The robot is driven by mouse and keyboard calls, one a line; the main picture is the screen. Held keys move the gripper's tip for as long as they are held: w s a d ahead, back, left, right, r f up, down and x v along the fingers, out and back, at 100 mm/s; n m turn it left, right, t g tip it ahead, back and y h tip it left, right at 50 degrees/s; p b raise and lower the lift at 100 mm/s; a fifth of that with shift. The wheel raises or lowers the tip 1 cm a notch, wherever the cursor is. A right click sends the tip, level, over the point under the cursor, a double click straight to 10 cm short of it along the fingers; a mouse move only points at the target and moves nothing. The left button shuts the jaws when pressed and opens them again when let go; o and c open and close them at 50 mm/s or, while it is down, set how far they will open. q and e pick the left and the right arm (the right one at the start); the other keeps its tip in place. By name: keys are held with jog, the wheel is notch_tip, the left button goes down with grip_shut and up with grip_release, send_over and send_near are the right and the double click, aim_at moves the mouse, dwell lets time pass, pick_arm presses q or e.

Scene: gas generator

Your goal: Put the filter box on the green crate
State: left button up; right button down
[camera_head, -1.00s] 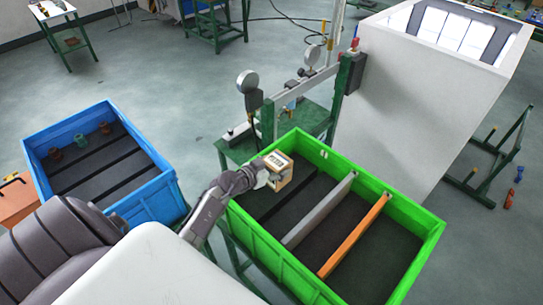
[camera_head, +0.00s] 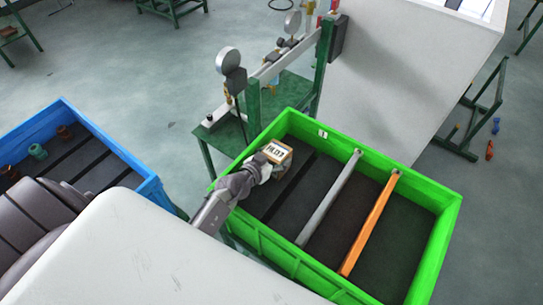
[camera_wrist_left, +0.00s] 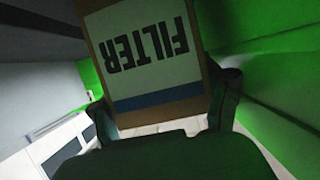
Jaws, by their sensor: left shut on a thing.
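The filter box (camera_head: 277,153) is a small brown carton with a white label. My left gripper (camera_head: 262,168) is shut on it and holds it inside the left end of the green crate (camera_head: 446,222), near the crate's left corner. In the left wrist view the box (camera_wrist_left: 150,50) shows its FILTER label upside down between my left gripper's fingers (camera_wrist_left: 165,118). Green crate walls show on both sides there. I cannot tell whether the box touches the crate floor. My right gripper is not in view.
A grey divider (camera_head: 330,197) and an orange divider (camera_head: 370,224) cross the crate. A blue crate (camera_head: 105,145) with several small fittings stands at left. A green stand with gauges (camera_head: 229,62) is behind the green crate, beside a white cabinet (camera_head: 400,75).

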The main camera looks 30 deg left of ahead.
pick_arm(q)
jog(key=shift+w+a, duration=0.1)
jog(key=shift+a, duration=0.05)
jog(key=shift+d+r, duration=0.1)
jog(key=shift+d, duration=0.45)
jog(key=o, duration=0.9)
jog(key=shift+o, duration=0.3)
jog(key=shift+a, duration=0.25)
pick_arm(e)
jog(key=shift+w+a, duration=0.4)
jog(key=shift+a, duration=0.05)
